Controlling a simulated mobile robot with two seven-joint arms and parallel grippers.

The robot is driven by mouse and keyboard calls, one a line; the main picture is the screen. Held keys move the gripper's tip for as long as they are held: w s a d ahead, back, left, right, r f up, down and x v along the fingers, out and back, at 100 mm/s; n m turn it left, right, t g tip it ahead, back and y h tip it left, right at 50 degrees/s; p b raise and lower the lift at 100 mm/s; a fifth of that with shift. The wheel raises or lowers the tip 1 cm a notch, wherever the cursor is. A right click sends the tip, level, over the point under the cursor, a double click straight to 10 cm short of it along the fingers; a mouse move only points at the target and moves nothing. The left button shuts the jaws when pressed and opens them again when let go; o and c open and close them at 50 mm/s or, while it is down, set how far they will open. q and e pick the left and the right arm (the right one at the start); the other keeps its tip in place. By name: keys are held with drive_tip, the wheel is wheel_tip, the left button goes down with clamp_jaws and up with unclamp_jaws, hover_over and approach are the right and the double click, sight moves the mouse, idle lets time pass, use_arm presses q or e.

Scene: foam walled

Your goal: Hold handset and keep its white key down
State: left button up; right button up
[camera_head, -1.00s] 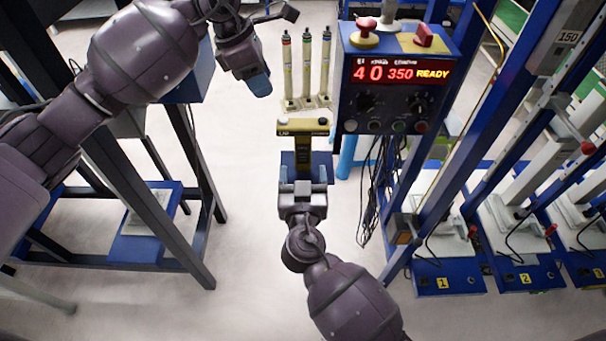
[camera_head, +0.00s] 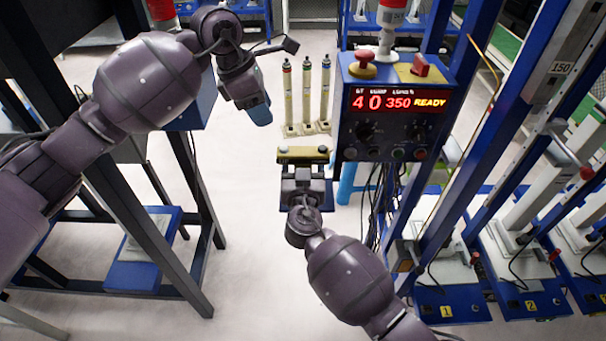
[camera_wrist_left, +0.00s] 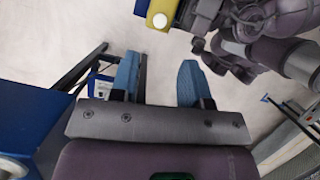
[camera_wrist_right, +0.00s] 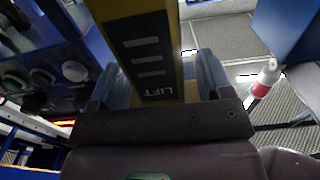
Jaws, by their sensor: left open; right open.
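The left wrist view shows the white key (camera_wrist_left: 160,20) on the handset's yellow end at the top edge. My right gripper (camera_head: 303,178) is open, with its fingers on either side of the handset body (camera_wrist_right: 183,50), which has a dark LIFT label. Whether they touch it cannot be told. My left gripper (camera_head: 258,112) is open and empty, above and left of the handset; its fingers (camera_wrist_left: 158,80) have bare floor between them.
The control box (camera_head: 398,110) has a red display and a red mushroom button. Several slim cylinders (camera_head: 306,95) stand behind the handset. Blue and black frames (camera_head: 165,235) stand left, and numbered blue stations (camera_head: 450,300) right. Open floor lies between.

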drive_tip(key=c, duration=1.1)
use_arm(q)
clamp_jaws()
use_arm(e)
drive_tip(key=shift+o, duration=0.2)
idle(0.9)
